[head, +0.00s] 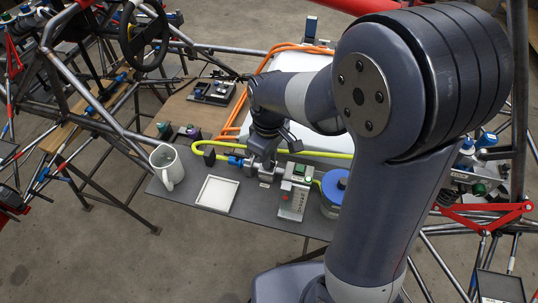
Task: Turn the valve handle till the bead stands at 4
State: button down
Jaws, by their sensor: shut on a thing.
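The valve (262,168) is a small grey metal fitting on the dark bench, with a blue piece (236,162) at its left. My gripper (264,149) points down over it from behind and is shut on the valve handle. The handle is mostly hidden by the jaws and wrist. I cannot make out the bead or the numbers on the dial from this view.
A white mug (165,166) and a shallow white tray (216,194) stand left of the valve. A yellow hose (209,142) curves behind. My arm hides much of the right side.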

jog(key=c, duration=1.4)
grip_release()
notch_tip(320, 180, up, 11)
jog(key=shift+b, duration=0.3)
jog(key=shift+f, duration=0.2)
notch_tip(320, 180, down, 11)
jog(key=shift+r+p, duration=0.15)
jog(key=shift+p, duration=0.15)
jog(key=shift+r, duration=0.15)
